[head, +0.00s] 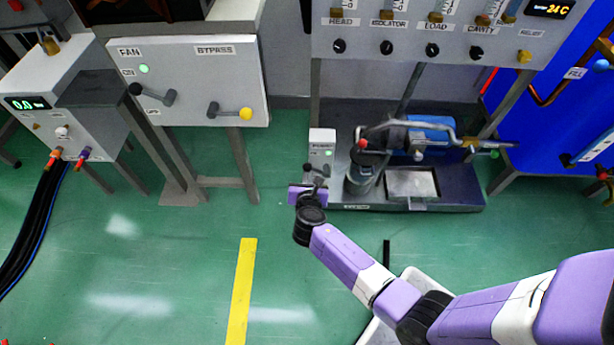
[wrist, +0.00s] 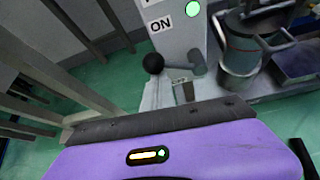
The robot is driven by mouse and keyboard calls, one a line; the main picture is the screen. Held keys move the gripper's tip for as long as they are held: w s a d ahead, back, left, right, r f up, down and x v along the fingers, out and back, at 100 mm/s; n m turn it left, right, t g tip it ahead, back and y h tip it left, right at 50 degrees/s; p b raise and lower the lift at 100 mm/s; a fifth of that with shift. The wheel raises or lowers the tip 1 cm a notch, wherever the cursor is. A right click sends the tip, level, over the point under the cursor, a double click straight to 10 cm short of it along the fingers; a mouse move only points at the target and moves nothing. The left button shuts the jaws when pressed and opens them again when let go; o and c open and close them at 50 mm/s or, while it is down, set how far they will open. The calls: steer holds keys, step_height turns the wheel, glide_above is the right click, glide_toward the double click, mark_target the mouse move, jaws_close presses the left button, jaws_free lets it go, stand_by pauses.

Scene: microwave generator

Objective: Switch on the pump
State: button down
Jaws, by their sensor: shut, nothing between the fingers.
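The pump (head: 430,133) has a blue motor and stands on a dark skid at the back right. Its pale switch box (head: 321,146) is at the skid's left end. In the wrist view, a grey switch lever with a black ball knob (wrist: 153,63) points left from its pivot, the knob slightly higher. An ON label (wrist: 161,24) is above the lever and an OFF label below. A green lamp (wrist: 192,9) on the box looks lit. My gripper (head: 312,181) is shut and empty, just in front of and below the lever; contact cannot be told.
A fan and bypass panel (head: 190,82) with two levers stands left on grey legs. A knob panel (head: 430,45) hangs above the pump. A blue tank (head: 560,110) is at the right. Green floor (head: 170,250) in front is open, with a yellow stripe (head: 242,290).

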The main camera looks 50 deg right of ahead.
step_height(320, 180, down, 4)
steer(key=b, duration=0.3)
steer(key=p+v, duration=0.4)
steer(key=v, duration=0.6)
steer(key=shift+a, duration=0.45)
